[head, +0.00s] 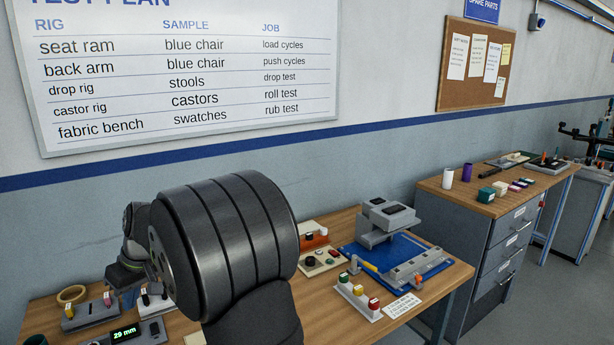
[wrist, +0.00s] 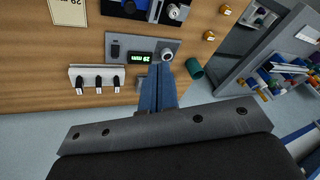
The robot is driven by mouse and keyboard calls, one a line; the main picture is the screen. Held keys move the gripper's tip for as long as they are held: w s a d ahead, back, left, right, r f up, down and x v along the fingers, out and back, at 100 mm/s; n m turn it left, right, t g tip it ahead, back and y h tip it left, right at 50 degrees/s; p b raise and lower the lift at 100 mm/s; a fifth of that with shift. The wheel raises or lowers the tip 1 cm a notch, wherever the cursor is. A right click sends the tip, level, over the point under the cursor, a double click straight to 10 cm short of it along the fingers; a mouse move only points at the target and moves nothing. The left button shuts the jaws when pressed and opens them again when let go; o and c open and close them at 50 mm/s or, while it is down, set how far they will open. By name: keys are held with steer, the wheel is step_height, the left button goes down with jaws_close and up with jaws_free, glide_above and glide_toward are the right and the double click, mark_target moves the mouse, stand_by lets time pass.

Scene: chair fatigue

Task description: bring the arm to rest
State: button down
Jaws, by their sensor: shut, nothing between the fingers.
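My gripper (wrist: 158,72) shows in the wrist view with its two blue-grey fingers together and nothing between them. It points at the workbench (wrist: 40,62), with the tips over the lower edge of a grey gauge box whose display (wrist: 143,58) reads 29 mm upside down. I cannot tell how high the tips are above it. In the head view my large dark arm link fills the lower middle and hides part of the bench; the fingertips are not clear there.
A block with black levers (wrist: 97,79) and a green cup (wrist: 193,68) flank the gauge. In the head view, a tape ring (head: 71,294), a blue mat with a grey fixture (head: 380,222) and a block of coloured buttons (head: 358,298) sit on the bench. A drawer cabinet (head: 490,255) stands right.

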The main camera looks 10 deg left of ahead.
steer(key=d+r+m, duration=0.6)
steer(key=d+r, duration=0.1)
steer(key=r, duration=0.1)
steer(key=shift+w, duration=0.2)
steer(key=c, duration=2.1)
jaws_free()
steer(key=o, duration=0.3)
steer(key=shift+w+d, duration=0.1)
steer(key=o, duration=0.8)
steer(key=shift+w+d+r, duration=0.15)
steer(key=shift+w+d, duration=0.9)
steer(key=shift+d, duration=0.05)
steer(key=shift+c, duration=0.2)
steer(key=o, duration=0.4)
steer(key=shift+w+d, duration=0.15)
steer(key=shift+d, duration=0.05)
steer(key=shift+c, duration=0.2)
steer(key=o, duration=0.7)
steer(key=x, duration=0.2)
steer(key=shift+a+f, duration=0.15)
steer(key=shift+f, duration=0.2)
steer(key=x, duration=0.7)
steer(key=shift+a, duration=0.1)
